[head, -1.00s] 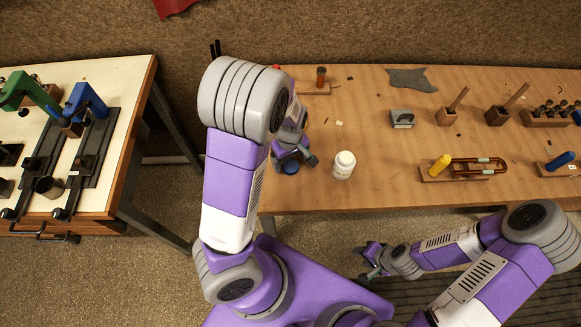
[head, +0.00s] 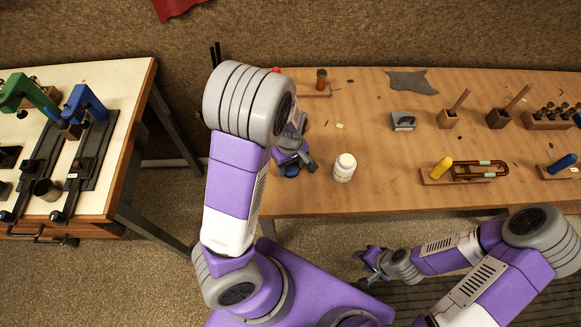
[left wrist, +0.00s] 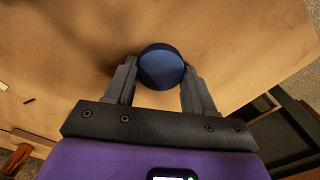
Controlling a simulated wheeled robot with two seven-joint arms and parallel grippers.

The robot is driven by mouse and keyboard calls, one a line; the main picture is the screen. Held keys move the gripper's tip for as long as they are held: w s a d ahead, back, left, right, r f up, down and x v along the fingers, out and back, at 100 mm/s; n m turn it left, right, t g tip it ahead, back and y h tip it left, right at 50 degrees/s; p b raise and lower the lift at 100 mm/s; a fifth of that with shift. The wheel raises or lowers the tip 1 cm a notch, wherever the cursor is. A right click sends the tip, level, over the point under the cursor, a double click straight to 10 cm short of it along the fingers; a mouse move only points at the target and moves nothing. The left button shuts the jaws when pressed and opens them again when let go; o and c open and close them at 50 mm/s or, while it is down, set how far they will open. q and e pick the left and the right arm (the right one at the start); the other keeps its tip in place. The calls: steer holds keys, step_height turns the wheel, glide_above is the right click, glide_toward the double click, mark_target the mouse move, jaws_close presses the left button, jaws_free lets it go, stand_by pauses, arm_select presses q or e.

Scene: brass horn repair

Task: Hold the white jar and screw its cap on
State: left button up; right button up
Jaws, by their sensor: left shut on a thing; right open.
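The white jar (head: 343,172) stands upright on the wooden bench near its front edge, with a pale, rounded top. I cannot tell if that top is a cap. A dark blue round piece (left wrist: 161,67) sits between the fingers of my left gripper (left wrist: 160,80), which is shut on it. The blue piece also shows in the head view (head: 291,171), low over or on the bench, left of the jar. Whether it is a cap is unclear. My left gripper (head: 296,168) is apart from the jar. My right gripper (head: 363,268) is open and empty, in front of the bench edge.
A yellow-handled tool on a wooden stand (head: 441,168), a grey block (head: 403,121), wooden holders (head: 447,118) and a grey cloth (head: 411,82) lie to the right and back. A separate table (head: 124,110) with clamps stands left. The bench around the jar is mostly clear.

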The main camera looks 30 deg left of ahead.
mark_target(292, 167)
arm_select(q)
step_height(292, 167, up, 10)
steer(key=p, duration=0.4)
steer(key=shift+p, duration=0.35)
steer(key=w+d+f+m, duration=0.1)
steer(key=d+m, duration=0.1)
steer(key=m, duration=0.2)
steer(key=w+d+f+m, duration=0.1)
steer(key=m, duration=0.3)
steer(key=d+f+m, duration=0.1)
steer(key=d+m, duration=0.1)
steer(key=m, duration=0.1)
steer(key=shift+w+d+f+m, duration=0.2)
steer(key=shift+w+d+m, duration=0.15)
steer(key=shift+w+m, duration=0.05)
steer(key=shift+s, duration=0.1)
